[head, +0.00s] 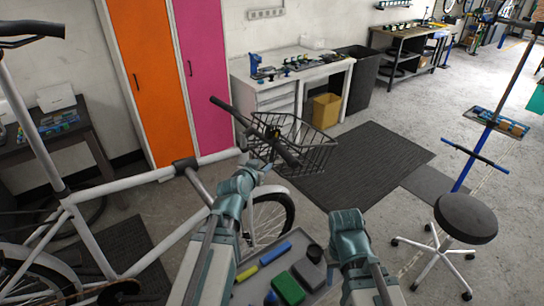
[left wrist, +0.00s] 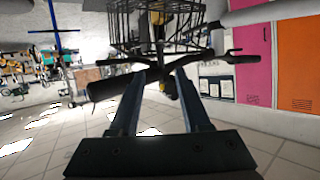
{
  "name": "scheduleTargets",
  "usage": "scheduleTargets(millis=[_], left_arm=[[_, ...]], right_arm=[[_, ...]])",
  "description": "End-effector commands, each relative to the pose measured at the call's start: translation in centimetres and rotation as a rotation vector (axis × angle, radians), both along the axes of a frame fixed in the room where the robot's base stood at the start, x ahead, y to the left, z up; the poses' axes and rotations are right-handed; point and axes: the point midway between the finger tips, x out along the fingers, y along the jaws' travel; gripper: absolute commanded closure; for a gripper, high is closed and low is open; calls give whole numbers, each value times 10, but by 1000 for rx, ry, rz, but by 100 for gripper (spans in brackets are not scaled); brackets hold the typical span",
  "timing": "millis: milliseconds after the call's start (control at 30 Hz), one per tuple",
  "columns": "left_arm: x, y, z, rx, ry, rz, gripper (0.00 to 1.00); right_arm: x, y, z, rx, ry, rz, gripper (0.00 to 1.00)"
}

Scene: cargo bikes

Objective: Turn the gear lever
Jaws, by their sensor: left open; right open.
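The white bike's handlebar (head: 263,139) runs slantwise above its wire front basket, with dark grips at its ends. It also shows in the left wrist view (left wrist: 232,58), where one dark grip (left wrist: 115,85) lies at the left finger. A small dark and yellowish part (left wrist: 168,84) on the bar shows between my fingers. I cannot tell whether it is the gear lever. My left gripper (head: 262,163) is open at the near end of the bar, its fingers close to the grip. My right gripper (head: 347,214) is low over the floor, away from the bike; its fingers are hidden from view.
The wire basket (head: 318,150) lies just past the handlebar. A tray with green, yellow and blue items (head: 285,262) is below, between my arms. A stool (head: 466,218) stands at the right. A white workbench (head: 262,90) stands behind. The dark floor mat (head: 375,165) is clear.

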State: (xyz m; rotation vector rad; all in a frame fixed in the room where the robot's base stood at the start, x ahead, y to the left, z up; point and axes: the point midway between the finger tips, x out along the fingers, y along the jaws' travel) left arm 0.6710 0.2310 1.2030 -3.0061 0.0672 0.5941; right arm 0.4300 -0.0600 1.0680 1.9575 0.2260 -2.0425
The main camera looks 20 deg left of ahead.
Motion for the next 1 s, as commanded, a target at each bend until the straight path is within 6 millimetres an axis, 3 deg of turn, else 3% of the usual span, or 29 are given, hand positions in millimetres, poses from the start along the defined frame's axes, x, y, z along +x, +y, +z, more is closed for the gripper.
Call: scheduleTargets(millis=[633, 800, 1000], left_arm=[[107, -3, -46, 0, 0, -1, 53], [120, -4, -50, 1, 0, -1, 53], [120, -4, -50, 1, 0, -1, 53]], right_arm=[[0, 0, -46, -1, 0, 6, 50], [0, 0, -50, -1, 0, 6, 50], [0, 0, -50, -1, 0, 5, 50]])
